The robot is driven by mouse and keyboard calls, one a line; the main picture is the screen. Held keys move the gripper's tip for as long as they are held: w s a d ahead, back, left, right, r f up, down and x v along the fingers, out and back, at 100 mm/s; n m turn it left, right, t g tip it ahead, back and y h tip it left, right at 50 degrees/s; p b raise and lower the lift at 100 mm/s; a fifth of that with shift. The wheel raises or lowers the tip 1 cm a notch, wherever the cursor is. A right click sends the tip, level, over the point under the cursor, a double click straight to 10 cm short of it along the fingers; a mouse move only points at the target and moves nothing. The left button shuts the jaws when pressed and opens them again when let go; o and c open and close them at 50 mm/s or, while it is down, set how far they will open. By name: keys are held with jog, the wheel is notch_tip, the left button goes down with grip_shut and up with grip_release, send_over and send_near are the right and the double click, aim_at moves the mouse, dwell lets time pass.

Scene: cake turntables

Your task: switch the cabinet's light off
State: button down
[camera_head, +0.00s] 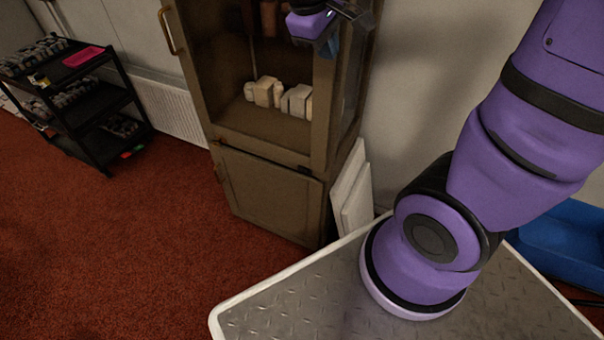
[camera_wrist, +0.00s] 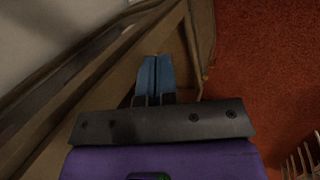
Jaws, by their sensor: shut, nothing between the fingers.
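The cabinet (camera_head: 272,195) is a tall brown wooden one with a glazed upper part and a closed lower door. Its inside looks dim, and I cannot tell whether its light is on. No light switch can be made out in either view. My gripper (camera_head: 331,48) is at the top of the head view, in front of the cabinet's upper right side, partly cut off by the picture edge. In the wrist view my gripper (camera_wrist: 155,62) has its blue fingers together and empty, over the cabinet's wooden edge (camera_wrist: 120,65). I cannot tell whether they touch it.
Pale blocks (camera_head: 278,95) stand on a shelf in the cabinet. White panels (camera_head: 352,195) lean beside it. A black shelf cart (camera_head: 100,115) stands at the left by a radiator (camera_head: 172,110). A blue bin (camera_head: 565,240) is at the right. Red carpet (camera_head: 130,250) is clear in front.

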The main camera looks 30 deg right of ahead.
jog(key=w+a+f+n+h, duration=0.2)
jog(key=w+f+n+h, duration=0.3)
jog(key=f, duration=0.6)
jog(key=w+a+f+n+h, duration=0.15)
jog(key=w+f+n, duration=0.35)
jog(key=f, duration=0.5)
jog(key=a+f+n+t, duration=0.1)
jog(key=f+n, duration=0.2)
jog(key=f, duration=0.6)
jog(key=a+f+n+t, duration=0.2)
jog(key=f+n, duration=0.1)
jog(key=f, duration=0.6)
jog(key=s+a+f+n+t, duration=0.1)
jog(key=f+n, duration=0.2)
jog(key=f, duration=0.6)
jog(key=shift+a+t, duration=0.25)
jog(key=shift+t, duration=0.15)
jog(key=shift+y, duration=0.25)
send_near(306, 171)
notch_tip(306, 171, down, 4)
jog(key=w+d, duration=0.1)
jog(key=d, duration=0.1)
jog(key=shift+w+d+r, duration=0.1)
jog(key=shift+w+d, duration=0.2)
jog(key=shift+d, duration=0.2)
jog(key=shift+w+d+r, duration=0.1)
jog(key=shift+w+d, duration=0.15)
jog(key=shift+d, duration=0.3)
jog(key=shift+w+d, duration=0.4)
jog(key=shift+d, duration=0.25)
